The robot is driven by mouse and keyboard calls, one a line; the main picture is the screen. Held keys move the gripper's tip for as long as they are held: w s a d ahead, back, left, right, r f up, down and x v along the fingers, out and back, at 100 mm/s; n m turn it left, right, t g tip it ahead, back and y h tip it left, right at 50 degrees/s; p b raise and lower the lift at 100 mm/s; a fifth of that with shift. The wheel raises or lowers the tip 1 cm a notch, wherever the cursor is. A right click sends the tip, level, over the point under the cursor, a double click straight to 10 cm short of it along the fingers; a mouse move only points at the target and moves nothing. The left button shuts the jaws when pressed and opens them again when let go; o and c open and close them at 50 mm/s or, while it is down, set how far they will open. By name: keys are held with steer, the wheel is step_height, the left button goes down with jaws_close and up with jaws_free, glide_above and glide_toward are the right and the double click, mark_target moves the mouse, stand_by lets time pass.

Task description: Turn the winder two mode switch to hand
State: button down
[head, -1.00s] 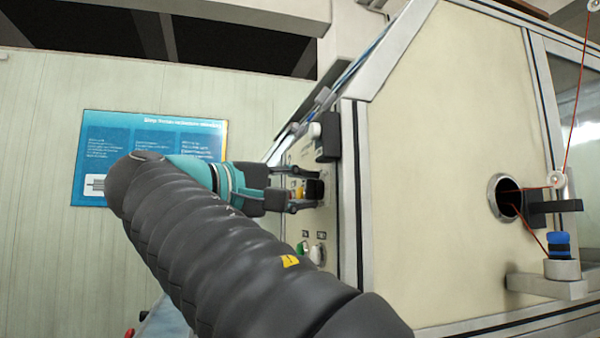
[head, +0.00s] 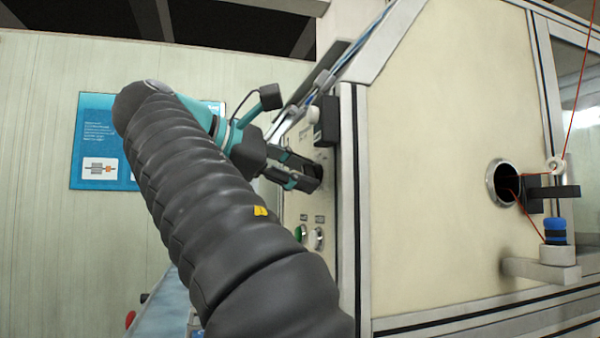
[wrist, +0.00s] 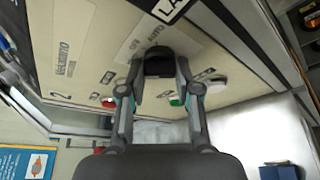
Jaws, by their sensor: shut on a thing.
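My gripper (head: 305,180) is at the beige control panel (head: 292,212) on the side of the cream machine cabinet in the head view. In the wrist view, my gripper (wrist: 158,78) has one finger on each side of a black switch knob (wrist: 158,60) and is shut on it. The panel print beside the knob is small and tilted; I read something like "AUTO", and cannot make out the knob's pointer. In the head view the fingers hide the knob.
A green button (head: 300,232) and a whitish button (head: 316,238) sit below the knob. A red button (wrist: 108,101) shows in the wrist view. A black box (head: 326,121) juts out above my gripper. Red wire runs by a blue-topped post (head: 555,232) at right.

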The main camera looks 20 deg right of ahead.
steer(key=shift+n, duration=0.4)
steer(key=shift+g, duration=0.3)
steer(key=c, duration=0.8)
jaws_free()
